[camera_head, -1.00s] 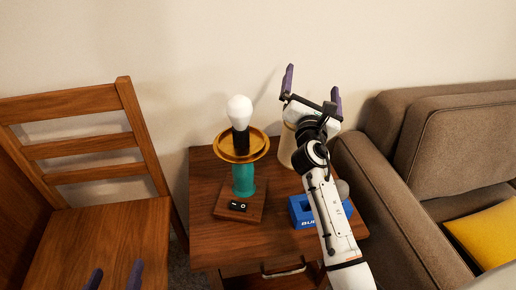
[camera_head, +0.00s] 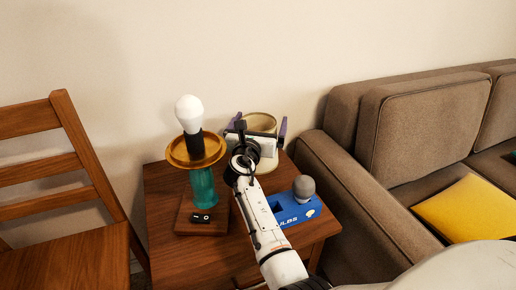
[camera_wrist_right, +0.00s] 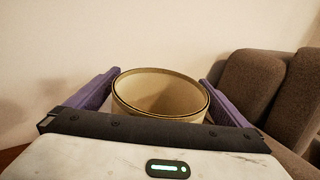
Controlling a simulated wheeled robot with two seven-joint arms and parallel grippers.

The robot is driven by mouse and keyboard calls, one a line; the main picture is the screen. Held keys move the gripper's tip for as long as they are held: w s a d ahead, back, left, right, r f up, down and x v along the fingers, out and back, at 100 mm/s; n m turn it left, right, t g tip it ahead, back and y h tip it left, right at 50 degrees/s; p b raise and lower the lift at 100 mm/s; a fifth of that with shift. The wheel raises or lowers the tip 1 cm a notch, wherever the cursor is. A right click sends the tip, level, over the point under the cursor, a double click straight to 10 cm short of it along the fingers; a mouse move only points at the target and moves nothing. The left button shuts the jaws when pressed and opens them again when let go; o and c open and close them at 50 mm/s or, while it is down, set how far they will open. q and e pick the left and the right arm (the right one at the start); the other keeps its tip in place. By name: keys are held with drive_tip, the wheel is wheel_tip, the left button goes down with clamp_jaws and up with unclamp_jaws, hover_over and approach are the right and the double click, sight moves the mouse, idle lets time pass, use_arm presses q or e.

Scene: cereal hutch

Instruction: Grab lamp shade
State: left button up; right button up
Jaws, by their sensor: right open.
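The lamp shade (camera_head: 260,122) is a beige, open-topped drum standing on the back right of the wooden side table. In the right wrist view the shade (camera_wrist_right: 160,92) sits between the two purple fingers. My right gripper (camera_head: 262,128) is open, with one finger on each side of the shade. I cannot tell whether either finger touches it. The lamp (camera_head: 203,187) has a teal stem, a gold dish, a bare white bulb and a wooden base with a switch. My left gripper is out of view.
The side table (camera_head: 165,190) also holds a blue bulb box (camera_head: 290,212) with a grey bulb (camera_head: 303,187) at its back, close to my right forearm. A brown sofa (camera_head: 345,185) stands at the right with a yellow cushion (camera_head: 465,208). A wooden chair (camera_head: 70,250) is at the left.

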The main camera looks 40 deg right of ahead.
drive_tip(key=shift+w+d, duration=0.2)
drive_tip(key=shift+d, duration=0.05)
drive_tip(key=shift+r, duration=0.1)
drive_tip(key=c, duration=1.5)
